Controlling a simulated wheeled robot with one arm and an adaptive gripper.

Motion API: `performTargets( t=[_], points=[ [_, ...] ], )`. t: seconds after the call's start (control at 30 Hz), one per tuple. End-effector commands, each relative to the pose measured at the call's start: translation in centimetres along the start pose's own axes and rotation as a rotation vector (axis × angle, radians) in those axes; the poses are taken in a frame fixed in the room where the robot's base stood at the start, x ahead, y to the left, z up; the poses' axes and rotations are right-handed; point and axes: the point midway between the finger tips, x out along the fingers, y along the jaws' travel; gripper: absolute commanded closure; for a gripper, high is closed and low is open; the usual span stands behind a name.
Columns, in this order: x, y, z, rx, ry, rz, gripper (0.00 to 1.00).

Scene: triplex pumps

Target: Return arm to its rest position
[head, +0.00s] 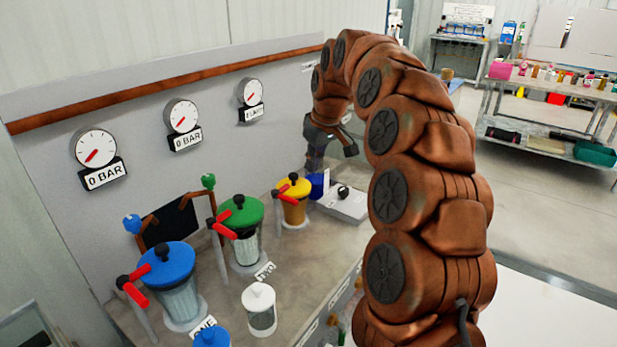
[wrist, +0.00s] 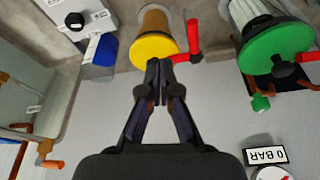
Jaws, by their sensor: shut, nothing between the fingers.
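My arm (head: 425,190) is copper-brown and arches up over the right part of the bench in the head view, bending down at its far end. My gripper (head: 332,140) hangs at the end of the arm, above the back right of the bench. In the wrist view my gripper (wrist: 159,90) is shut and empty, its fingertips in line with the yellow-lidded pump (wrist: 154,48). I cannot tell the gap between them. That yellow pump (head: 294,200) stands upright in the head view, just left of and below my gripper.
A blue-lidded pump (head: 168,265) and a green-lidded pump (head: 241,217) stand on the bench with red handles. A white-lidded jar (head: 260,310) is in front. Three gauges (head: 183,116) hang on the back panel. A grey box (head: 345,204) lies near my arm. Shelves (head: 550,110) stand at right.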

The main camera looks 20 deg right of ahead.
Motion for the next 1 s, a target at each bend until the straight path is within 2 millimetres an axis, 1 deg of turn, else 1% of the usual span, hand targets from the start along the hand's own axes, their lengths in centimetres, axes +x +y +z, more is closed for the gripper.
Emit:
performTargets(
  t=[0.1,0.23,0.47,0.57,0.67,0.77,0.87,1.0],
  points=[
    [-1.1,0.1,0.0,-0.001,-0.001,0.000,1.00],
    [-2.0,0.1,0.0,-0.001,-0.001,0.000,1.00],
    [-2.5,0.1,0.0,-0.001,-0.003,-0.001,1.00],
    [-2.7,-0.4,0.2,-0.003,-0.006,-0.005,1.00],
    [-3.1,-1.8,0.8,-0.006,-0.018,-0.015,1.00],
    [-3.8,-4.2,2.0,-0.007,-0.039,-0.030,1.00],
    [-4.4,-7.0,3.7,-0.006,-0.068,-0.046,1.00],
    [-5.1,-10.4,6.6,0.004,-0.111,-0.057,1.00]
  ],
)
